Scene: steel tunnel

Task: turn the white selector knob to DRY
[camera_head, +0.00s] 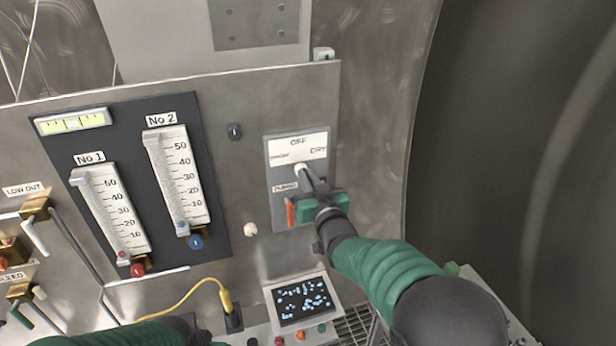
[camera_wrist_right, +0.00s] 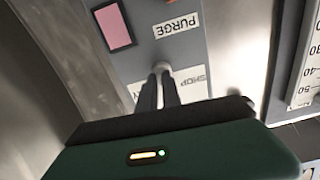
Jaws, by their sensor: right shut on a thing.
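The white selector knob (camera_head: 299,169) sits on a grey plate (camera_head: 272,160) on the steel panel. My left sleeve crosses the bottom edge; no left jaws show.
A PURGE label (camera_wrist_right: 176,27) and a red rectangle (camera_wrist_right: 114,26) are on the plate. Two flow gauges (camera_head: 112,210) (camera_head: 178,180) stand to the left. A small screen (camera_head: 303,300) and a yellow cable (camera_head: 190,290) are below. The curved tunnel wall rises at right.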

